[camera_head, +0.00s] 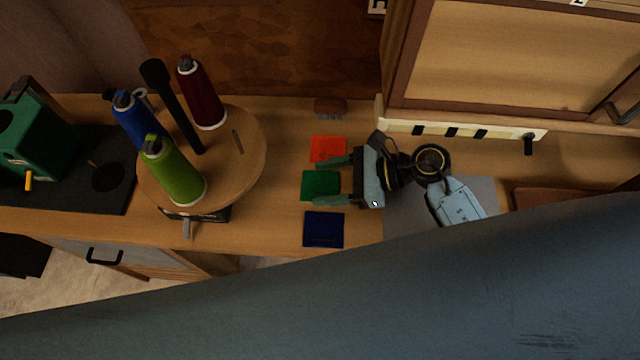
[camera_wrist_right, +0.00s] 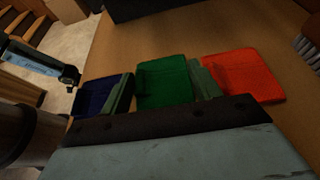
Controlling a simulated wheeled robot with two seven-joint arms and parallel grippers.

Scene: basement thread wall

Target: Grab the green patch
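The green patch (camera_head: 319,187) lies flat on the wooden bench top, between an orange-red patch (camera_head: 327,149) and a dark blue patch (camera_head: 323,230). My right gripper (camera_head: 319,184) reaches in from the right. It is open, with one finger on each side of the green patch. In the right wrist view the green patch (camera_wrist_right: 163,84) shows between the two spread fingers, the blue patch (camera_wrist_right: 97,94) at left and the red one (camera_wrist_right: 243,76) at right. I cannot tell whether the fingers touch the bench.
A round wooden stand (camera_head: 225,150) with green, blue and dark red thread cones is left of the patches. A small brush (camera_head: 330,108) lies behind the red patch. A green machine (camera_head: 40,135) stands at far left. Bare bench lies between stand and patches.

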